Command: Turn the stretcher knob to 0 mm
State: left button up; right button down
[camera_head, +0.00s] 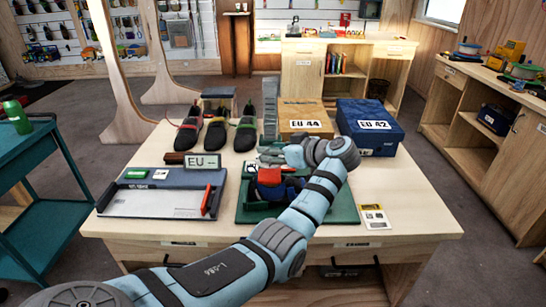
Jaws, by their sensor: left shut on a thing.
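The shoe stretcher (270,180), with red and dark blue parts, stands on a green base (340,208) in the middle of the table. My left arm reaches over the base from the front, and its wrist bends back to the left. My left gripper (268,157) is at the upper back of the stretcher, shut on what appears to be its knob. The knob itself is too small and covered to make out, and its mm reading cannot be read. My right gripper is not in view.
Several dark climbing shoes (216,134) stand at the table's back left. An EU 44 box (306,112) and a blue EU 42 box (369,137) stand at the back right. A measuring tray (150,203) with an EU display (203,161) lies left. A card (374,216) lies right.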

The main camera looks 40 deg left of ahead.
pick_arm(q)
jog(key=shift+f, duration=0.15)
jog(key=o, duration=1.1)
jog(key=v, duration=1.2)
jog(key=shift+s+a, duration=0.1)
jog(key=shift+s, duration=0.05)
